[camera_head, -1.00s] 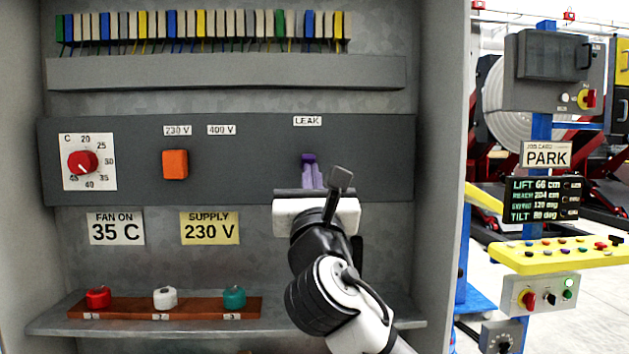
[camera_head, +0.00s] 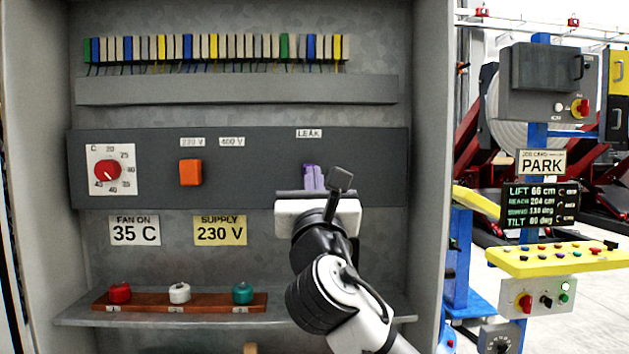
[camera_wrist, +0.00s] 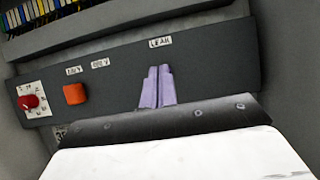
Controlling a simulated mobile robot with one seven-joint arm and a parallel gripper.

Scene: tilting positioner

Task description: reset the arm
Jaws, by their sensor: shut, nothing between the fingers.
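My gripper (camera_head: 313,168) is at the end of my black and white arm, in front of the dark grey panel (camera_head: 260,150) of the open cabinet. Its two lilac fingers are together and hold nothing. They point at the panel just below the LEAK label (camera_head: 308,133). The wrist view also shows the closed fingers of my gripper (camera_wrist: 158,68), with the panel behind them. What lies right behind the fingertips is hidden, and I cannot tell how large the gap to the panel is.
The panel carries a red dial (camera_head: 108,170) and an orange switch (camera_head: 190,172). A shelf below holds red (camera_head: 119,293), white (camera_head: 179,292) and teal (camera_head: 242,292) knobs. Cabinet walls flank my arm. A blue post (camera_head: 538,140) with a yellow button board (camera_head: 560,258) stands right.

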